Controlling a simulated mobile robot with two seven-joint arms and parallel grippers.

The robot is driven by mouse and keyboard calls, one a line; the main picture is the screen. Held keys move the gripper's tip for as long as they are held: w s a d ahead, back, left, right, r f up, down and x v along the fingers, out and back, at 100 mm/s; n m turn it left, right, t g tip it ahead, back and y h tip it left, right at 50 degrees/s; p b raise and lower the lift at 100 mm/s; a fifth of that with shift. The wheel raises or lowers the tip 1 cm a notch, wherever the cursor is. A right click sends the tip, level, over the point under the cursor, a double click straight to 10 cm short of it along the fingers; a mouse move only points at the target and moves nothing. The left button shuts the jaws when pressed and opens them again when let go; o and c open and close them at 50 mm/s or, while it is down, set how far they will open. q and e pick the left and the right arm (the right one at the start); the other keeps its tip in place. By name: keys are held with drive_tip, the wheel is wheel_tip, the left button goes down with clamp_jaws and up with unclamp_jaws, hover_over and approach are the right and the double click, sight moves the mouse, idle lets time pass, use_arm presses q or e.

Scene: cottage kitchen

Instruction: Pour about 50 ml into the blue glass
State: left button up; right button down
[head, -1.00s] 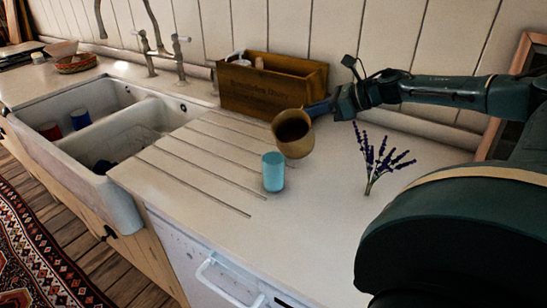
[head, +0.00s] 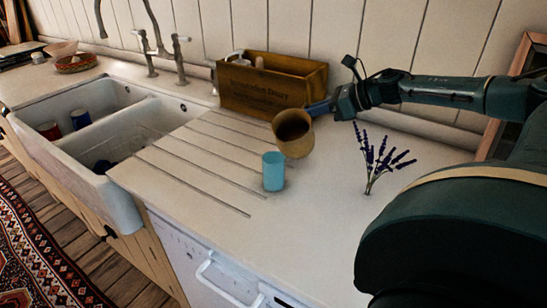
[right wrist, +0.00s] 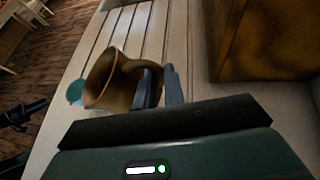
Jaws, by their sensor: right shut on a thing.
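The light-blue glass (head: 273,172) stands upright on the counter at the edge of the drainboard grooves. My right gripper (head: 319,107) is shut on the handle of a brown jug (head: 296,143), also seen in the right wrist view (right wrist: 122,84). The jug is held in the air, tilted with its dark mouth toward the camera, above and slightly right of the glass in the head view. In the right wrist view the jug partly hides the glass (right wrist: 75,92). No stream shows, and the liquid level in either cannot be made out.
A wooden box (head: 265,88) stands against the wall behind the jug. Lavender sprigs (head: 372,170) are on the counter at right. The double sink (head: 150,120) at left holds a red cup (head: 49,131) and a dark blue cup (head: 81,118). The front counter is clear.

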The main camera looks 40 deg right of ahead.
drive_tip(key=d+f+m+y, duration=0.1)
drive_tip(key=f, duration=0.1)
drive_tip(key=w+d+f+m+b, duration=0.1)
drive_tip(key=d, duration=0.1)
drive_tip(key=shift+d+f+y, duration=0.1)
drive_tip(key=shift+f+y, duration=0.3)
drive_tip(key=shift+w+d+f+m+y+b, duration=0.1)
drive_tip(key=shift+d+f+m+y+b, duration=0.15)
drive_tip(key=shift+f+b, duration=0.2)
drive_tip(key=shift+d+f+m+y+b, duration=0.15)
drive_tip(key=shift+d+f+m+b, duration=0.2)
drive_tip(key=shift+f, duration=0.1)
use_arm(q)
drive_tip(key=shift+w+f, duration=0.15)
drive_tip(key=shift+f, duration=0.8)
use_arm(e)
drive_tip(key=shift+d+f, duration=0.1)
